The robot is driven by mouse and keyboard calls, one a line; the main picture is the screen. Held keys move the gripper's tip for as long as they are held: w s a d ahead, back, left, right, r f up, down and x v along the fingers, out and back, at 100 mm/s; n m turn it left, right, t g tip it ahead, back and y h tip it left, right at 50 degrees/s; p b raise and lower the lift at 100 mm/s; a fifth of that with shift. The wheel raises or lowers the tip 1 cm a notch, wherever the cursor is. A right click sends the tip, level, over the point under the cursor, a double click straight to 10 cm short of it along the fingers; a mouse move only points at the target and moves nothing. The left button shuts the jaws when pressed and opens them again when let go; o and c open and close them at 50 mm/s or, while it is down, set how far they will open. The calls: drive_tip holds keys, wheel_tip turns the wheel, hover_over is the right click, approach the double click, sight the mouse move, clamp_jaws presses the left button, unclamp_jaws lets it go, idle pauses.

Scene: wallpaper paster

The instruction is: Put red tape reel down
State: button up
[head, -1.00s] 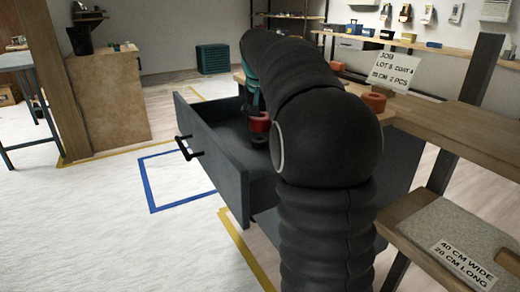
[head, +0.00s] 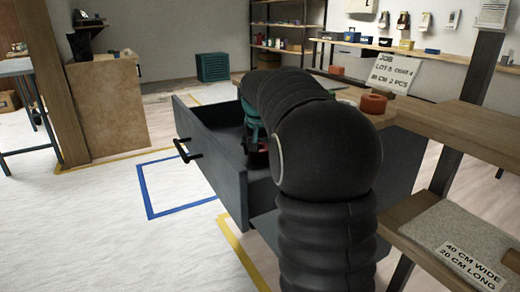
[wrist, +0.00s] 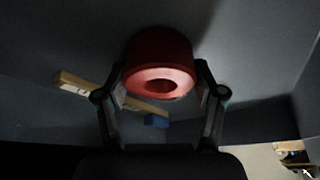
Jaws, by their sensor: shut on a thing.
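The red tape reel (wrist: 160,65) is between the fingers of my gripper (wrist: 160,88) in the wrist view, and the fingers are shut on its sides. In the head view my gripper (head: 256,150) is inside the open grey drawer (head: 222,172), mostly hidden behind my arm. Whether the reel touches the drawer floor cannot be told.
A wooden-handled tool with a blue end (wrist: 156,121) lies in the drawer below the reel in the wrist view. An orange-red roll (head: 373,103) sits on the wooden bench by a sign card (head: 394,74). The drawer's front panel and handle (head: 187,150) stand out over the floor.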

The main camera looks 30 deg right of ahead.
drive_tip(key=shift+f, duration=0.1)
drive_tip(key=o, duration=1.3)
drive_tip(key=shift+r, duration=0.3)
drive_tip(key=p+v, duration=0.2)
drive_tip(key=v, duration=0.9)
drive_tip(key=shift+s+a+r, duration=0.1)
drive_tip(key=shift+r, duration=0.25)
